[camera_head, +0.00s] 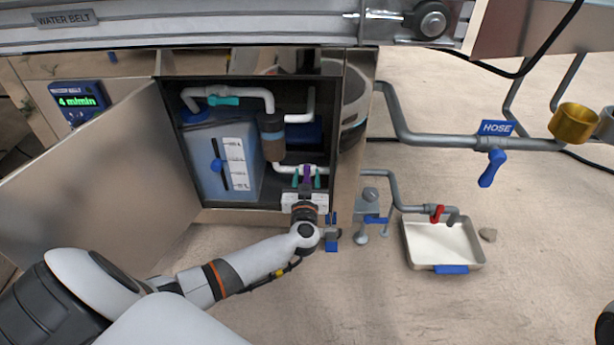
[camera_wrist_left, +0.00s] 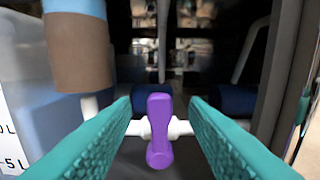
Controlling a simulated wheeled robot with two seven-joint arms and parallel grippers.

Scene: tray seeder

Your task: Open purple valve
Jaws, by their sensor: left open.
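The purple valve (camera_head: 307,172) sits on a white pipe low in the open cabinet. In the left wrist view the purple valve handle (camera_wrist_left: 159,130) stands upright, across the horizontal white pipe. My left gripper (camera_head: 308,180) is open, with its teal fingers on either side of the valve handle. In the left wrist view gaps show between the handle and both fingers of the left gripper (camera_wrist_left: 160,115). My right gripper is not in view.
The cabinet door (camera_head: 100,175) stands open at the left. A blue water tank (camera_head: 205,150) and a brown filter (camera_head: 271,135) are inside beside the valve. A teal valve (camera_head: 223,101) is above. A white tray (camera_head: 440,245) under a red valve (camera_head: 436,213) stands at the right.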

